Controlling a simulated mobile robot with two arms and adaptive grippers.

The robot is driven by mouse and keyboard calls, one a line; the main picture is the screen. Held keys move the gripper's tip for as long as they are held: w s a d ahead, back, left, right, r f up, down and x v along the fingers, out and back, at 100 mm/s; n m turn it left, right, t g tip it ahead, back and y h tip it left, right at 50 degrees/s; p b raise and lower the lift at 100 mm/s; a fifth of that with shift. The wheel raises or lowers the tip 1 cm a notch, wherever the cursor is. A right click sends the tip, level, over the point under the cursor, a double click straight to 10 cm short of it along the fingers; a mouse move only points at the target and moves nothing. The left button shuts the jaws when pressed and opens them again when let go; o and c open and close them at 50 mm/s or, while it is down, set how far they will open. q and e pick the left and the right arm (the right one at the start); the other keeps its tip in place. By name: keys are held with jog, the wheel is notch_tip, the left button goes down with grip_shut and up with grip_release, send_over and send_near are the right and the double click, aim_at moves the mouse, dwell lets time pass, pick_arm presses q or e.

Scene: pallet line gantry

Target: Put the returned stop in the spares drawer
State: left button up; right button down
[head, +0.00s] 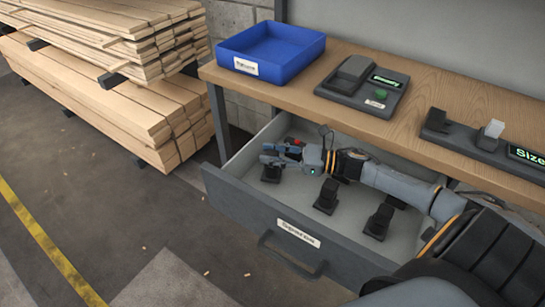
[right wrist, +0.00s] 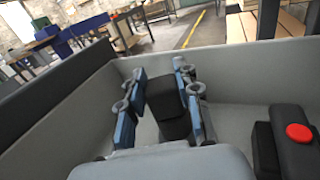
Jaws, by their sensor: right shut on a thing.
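The open grey drawer (head: 240,200) under the bench has a label on its front and holds several small black stops, such as the one in the middle (head: 327,196) and one at the right (head: 379,222). My right gripper (head: 270,154) reaches into the drawer's left end. It is shut on a black stop (head: 271,173), which shows between the fingers in the right wrist view (right wrist: 166,97). The held stop is low inside the drawer; I cannot tell whether it touches the floor. A dark piece with a red top (right wrist: 298,132) lies beside the gripper. My left gripper is out of view.
A blue tray (head: 310,46) with a label is empty on the wooden bench (head: 420,100). Dark devices (head: 362,82) stand to its right, one with a green button. Lumber stacks (head: 100,90) stand at the left. The drawer's front wall is close to the gripper.

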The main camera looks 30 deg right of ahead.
jog(key=shift+f, duration=0.4)
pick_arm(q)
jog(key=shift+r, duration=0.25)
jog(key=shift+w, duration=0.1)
pick_arm(e)
jog(key=c, duration=1)
grip_release()
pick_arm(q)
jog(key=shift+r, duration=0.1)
pick_arm(e)
jog(key=shift+o, duration=0.2)
jog(key=shift+s+d, duration=0.15)
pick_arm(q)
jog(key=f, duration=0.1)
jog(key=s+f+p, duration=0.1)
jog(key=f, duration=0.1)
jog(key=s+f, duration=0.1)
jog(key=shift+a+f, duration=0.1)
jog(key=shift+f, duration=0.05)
pick_arm(e)
jog(key=v, duration=0.7)
jog(key=shift+s+r, duration=0.1)
